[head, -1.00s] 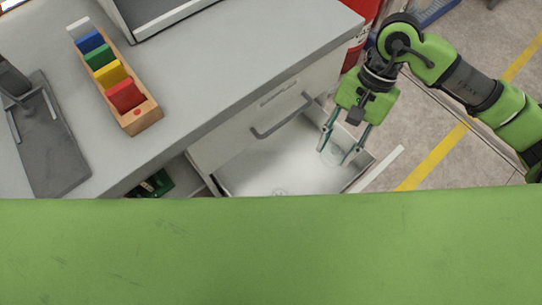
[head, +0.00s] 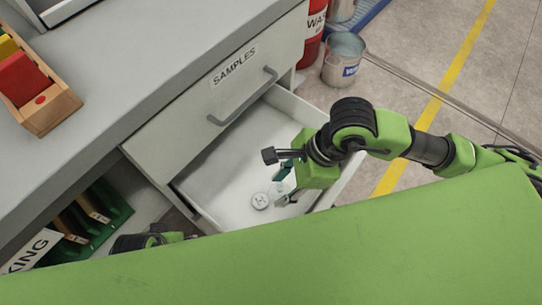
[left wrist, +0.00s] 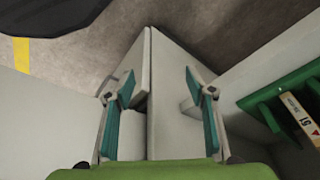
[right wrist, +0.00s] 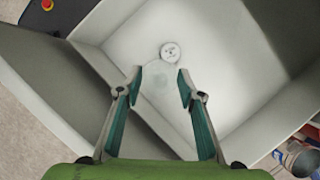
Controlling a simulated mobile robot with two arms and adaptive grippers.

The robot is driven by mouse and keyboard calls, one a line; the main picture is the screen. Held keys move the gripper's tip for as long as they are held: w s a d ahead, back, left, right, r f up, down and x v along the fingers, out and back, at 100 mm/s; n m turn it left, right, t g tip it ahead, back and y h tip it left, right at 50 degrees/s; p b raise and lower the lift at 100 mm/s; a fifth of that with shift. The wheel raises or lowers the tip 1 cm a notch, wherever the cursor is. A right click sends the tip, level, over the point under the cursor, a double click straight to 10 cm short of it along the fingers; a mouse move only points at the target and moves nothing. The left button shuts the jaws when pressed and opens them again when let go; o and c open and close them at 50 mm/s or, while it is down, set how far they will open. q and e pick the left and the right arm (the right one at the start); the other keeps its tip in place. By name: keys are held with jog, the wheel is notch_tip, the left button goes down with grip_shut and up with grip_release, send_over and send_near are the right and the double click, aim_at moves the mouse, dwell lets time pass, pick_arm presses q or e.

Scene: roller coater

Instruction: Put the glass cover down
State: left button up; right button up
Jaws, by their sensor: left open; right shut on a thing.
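My right gripper (right wrist: 158,90) is shut on the glass cover, a clear round piece (right wrist: 157,78) that shows only faintly between the fingertips. In the head view this gripper (head: 279,190) points down into the open white drawer (head: 212,184). I cannot tell whether the cover touches the drawer floor. A small round white piece with a dark mark (head: 260,201) lies on the drawer floor close by; it also shows just beyond the fingertips in the right wrist view (right wrist: 172,52). My left gripper (left wrist: 160,92) is open and empty, facing pale cabinet panels.
The drawer's front has a grey handle (head: 240,98) and a SAMPLES label (head: 234,66). A wooden box with coloured blocks (head: 42,112) stands on the grey counter (head: 150,70). A green rack (head: 105,212) is below. A metal bucket (head: 344,60) stands on the floor.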

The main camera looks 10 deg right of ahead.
jog(key=w+d+f, duration=0.2)
jog(key=w+f, duration=0.1)
jog(key=w+d+f+b, duration=0.1)
jog(key=w+d+f, duration=0.1)
jog(key=w, duration=0.2)
jog(key=w+d+f+b, duration=0.1)
jog(key=w+d+f, duration=0.1)
jog(key=w+f, duration=0.1)
jog(key=shift+w+f, duration=0.35)
jog(key=shift+w, duration=0.2)
jog(key=shift+w+d+f, duration=0.3)
jog(key=shift+w+f, duration=0.2)
jog(key=shift+f, duration=0.2)
pick_arm(q)
jog(key=shift+b+v, duration=0.55)
jog(key=shift+v, duration=2.25)
pick_arm(e)
jog(key=shift+f, duration=1.4)
pick_arm(q)
jog(key=shift+w+a+f, duration=0.1)
pick_arm(e)
jog(key=shift+f, duration=0.15)
jog(key=o, duration=1.1)
pick_arm(q)
jog(key=shift+w+t, duration=0.1)
jog(key=shift+t, duration=0.2)
